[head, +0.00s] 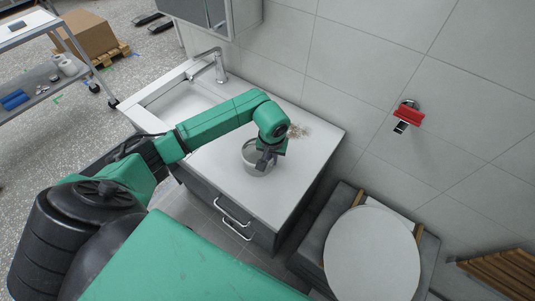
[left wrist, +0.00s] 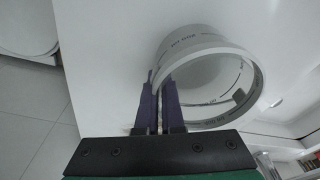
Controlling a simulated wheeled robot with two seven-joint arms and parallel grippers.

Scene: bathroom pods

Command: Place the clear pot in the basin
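The clear pot (head: 251,168), a round grey see-through vessel, is at the counter's front part in the head view, right of the basin. It also shows in the left wrist view (left wrist: 205,82), with its open rim in sight. My left gripper (head: 267,161) is over the pot's near right side. In the left wrist view its two purple fingers (left wrist: 160,103) are close together, with the pot's wall between them. I cannot tell whether the pot touches the counter. The white basin (head: 146,119) is at the counter's left end, partly behind my left arm. My right gripper is out of view.
A chrome faucet (head: 217,66) stands behind the basin. A small brownish item (head: 299,131) lies at the back of the counter (head: 312,155). A mirror cabinet hangs above. A toilet (head: 372,255) is at the right, below a red wall-mounted item (head: 409,114).

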